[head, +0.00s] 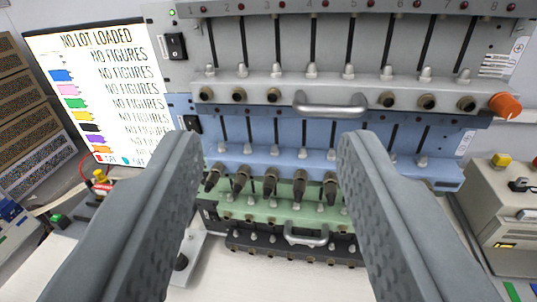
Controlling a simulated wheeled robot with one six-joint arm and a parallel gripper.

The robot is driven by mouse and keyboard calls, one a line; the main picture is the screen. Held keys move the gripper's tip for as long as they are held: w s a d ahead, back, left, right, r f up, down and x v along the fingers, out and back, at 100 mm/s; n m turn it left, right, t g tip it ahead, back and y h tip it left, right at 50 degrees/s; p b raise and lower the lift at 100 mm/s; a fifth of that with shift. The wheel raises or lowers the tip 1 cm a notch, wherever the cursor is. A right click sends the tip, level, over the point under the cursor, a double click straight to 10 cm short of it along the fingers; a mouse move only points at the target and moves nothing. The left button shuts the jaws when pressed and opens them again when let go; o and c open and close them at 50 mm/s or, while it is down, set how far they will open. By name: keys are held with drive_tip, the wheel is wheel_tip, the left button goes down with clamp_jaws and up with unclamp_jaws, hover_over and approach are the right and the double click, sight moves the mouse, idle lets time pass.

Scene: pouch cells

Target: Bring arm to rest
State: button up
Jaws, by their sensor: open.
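My gripper (268,160) is open, and no object shows between its two grey fingers. The fingers reach up from the bottom of the head view. Behind them stands a rack with a grey top panel (290,88), a blue panel (262,133), a green panel (265,208) and a dark lowest panel (270,246). The fingers hide parts of the blue and lower panels. I cannot tell how far the fingertips are from the rack.
A screen (110,90) reading "NO LOT LOADED" stands at the left. Brown boxes (35,120) are at the far left. An orange knob (505,106) juts out at the rack's right. A beige unit (505,215) stands at the right. White table surface (270,283) shows below the rack.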

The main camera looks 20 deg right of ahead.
drive_tip(key=s+a+f+n+y, duration=0.2)
drive_tip(key=s+a+f+y, duration=0.1)
drive_tip(key=s+a+f, duration=0.2)
drive_tip(key=s+a+f+n+y, duration=0.3)
drive_tip(key=s+a+f, duration=0.2)
drive_tip(key=a+f, duration=0.5)
drive_tip(key=a, duration=0.3)
drive_tip(key=shift+t+y, duration=0.3)
drive_tip(key=shift+t, duration=0.1)
